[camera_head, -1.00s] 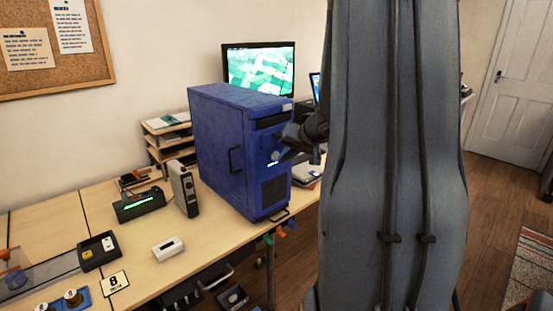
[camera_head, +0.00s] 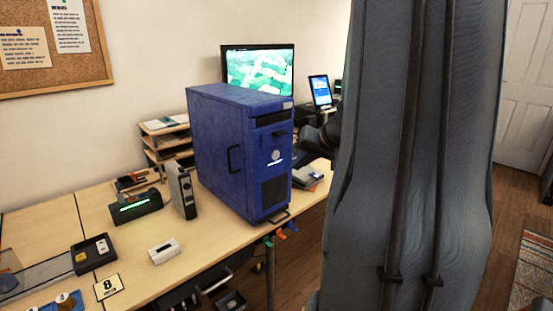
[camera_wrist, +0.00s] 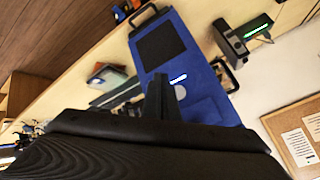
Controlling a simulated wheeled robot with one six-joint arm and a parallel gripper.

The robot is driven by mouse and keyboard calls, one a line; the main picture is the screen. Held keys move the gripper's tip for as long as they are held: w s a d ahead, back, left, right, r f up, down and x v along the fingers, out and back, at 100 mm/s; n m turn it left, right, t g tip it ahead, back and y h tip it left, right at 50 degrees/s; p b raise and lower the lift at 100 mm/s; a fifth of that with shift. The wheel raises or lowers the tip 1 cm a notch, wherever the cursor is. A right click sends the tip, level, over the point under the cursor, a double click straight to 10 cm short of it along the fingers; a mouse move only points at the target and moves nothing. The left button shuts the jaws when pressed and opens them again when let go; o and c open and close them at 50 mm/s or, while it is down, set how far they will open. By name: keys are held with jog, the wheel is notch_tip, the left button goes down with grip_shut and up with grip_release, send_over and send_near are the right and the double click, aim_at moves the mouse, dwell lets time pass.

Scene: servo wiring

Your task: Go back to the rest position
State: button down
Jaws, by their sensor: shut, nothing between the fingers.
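My gripper (camera_wrist: 158,82) is shut and empty; its dark fingers stick up in the middle of the wrist view. In that view they overlap the front of the blue computer case (camera_wrist: 207,97), but I cannot tell the distance. In the head view, the blue case (camera_head: 222,150) stands upright on the wooden table. The dark end of my arm shows just right of the case, partly hidden by my large grey arm link, and the fingertips are hard to make out there.
A monitor (camera_head: 258,72) and a lit tablet (camera_head: 320,91) stand behind the case. A grey upright device (camera_head: 181,190), a black box with a green display (camera_head: 136,206) and a white device (camera_head: 164,251) sit left of it. Colored clips (camera_head: 281,235) line the table's front edge.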

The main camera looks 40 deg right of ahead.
dwell(0.4)
jog(key=s+a+f+n+g+y, duration=0.1)
jog(key=a+f+n+g, duration=0.15)
jog(key=a, duration=0.75)
jog(key=s+a+f+n+g+y, duration=0.1)
jog(key=a+f+g+y, duration=0.15)
jog(key=a, duration=0.75)
jog(key=s+a+f+n+g+h, duration=0.3)
jog(key=s+a+f+n, duration=0.1)
jog(key=s+a, duration=0.7)
jog(key=shift+a+f, duration=0.55)
jog(key=shift+a, duration=0.3)
